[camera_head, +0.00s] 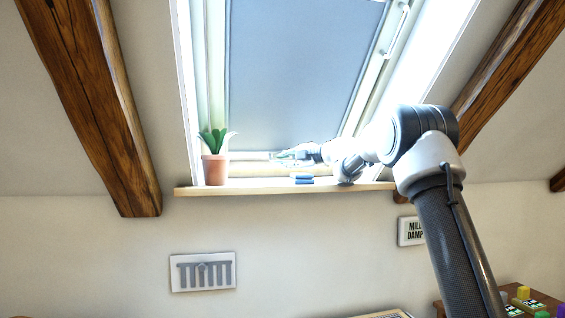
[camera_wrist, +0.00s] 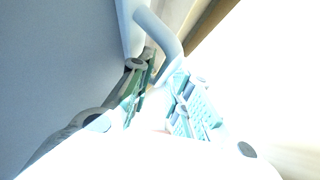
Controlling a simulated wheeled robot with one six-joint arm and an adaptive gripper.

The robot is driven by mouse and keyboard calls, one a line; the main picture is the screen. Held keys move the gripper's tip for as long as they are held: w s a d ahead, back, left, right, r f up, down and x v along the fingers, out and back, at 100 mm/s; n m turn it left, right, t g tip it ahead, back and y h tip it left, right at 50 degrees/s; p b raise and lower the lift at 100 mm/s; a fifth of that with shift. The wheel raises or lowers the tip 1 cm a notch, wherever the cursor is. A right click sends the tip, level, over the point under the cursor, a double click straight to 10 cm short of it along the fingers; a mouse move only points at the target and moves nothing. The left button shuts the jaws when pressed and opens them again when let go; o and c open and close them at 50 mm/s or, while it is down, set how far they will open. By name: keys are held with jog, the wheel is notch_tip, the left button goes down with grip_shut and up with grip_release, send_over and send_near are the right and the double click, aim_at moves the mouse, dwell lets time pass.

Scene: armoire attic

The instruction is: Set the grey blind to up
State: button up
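The grey blind (camera_head: 300,70) hangs over the slanted roof window and reaches nearly to its bottom edge. It also fills the left of the wrist view (camera_wrist: 55,65). My gripper (camera_head: 283,156) is at the blind's lower edge, just above the sill. In the wrist view a pale curved handle (camera_wrist: 162,33) comes down between the fingers of my gripper (camera_wrist: 163,88). The fingers stand on either side of its lower end. Strong glare hides whether they touch or close on it.
A potted plant (camera_head: 215,168) stands at the left end of the window sill (camera_head: 245,188). Small blue items (camera_head: 302,178) lie on the sill below my gripper. Wooden beams (camera_head: 105,110) flank the window. A table with coloured blocks (camera_head: 523,293) is at lower right.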

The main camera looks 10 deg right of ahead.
grip_shut()
jog(key=s+r, duration=3.4)
jog(key=s, duration=0.1)
jog(key=shift+r, duration=0.4)
grip_release()
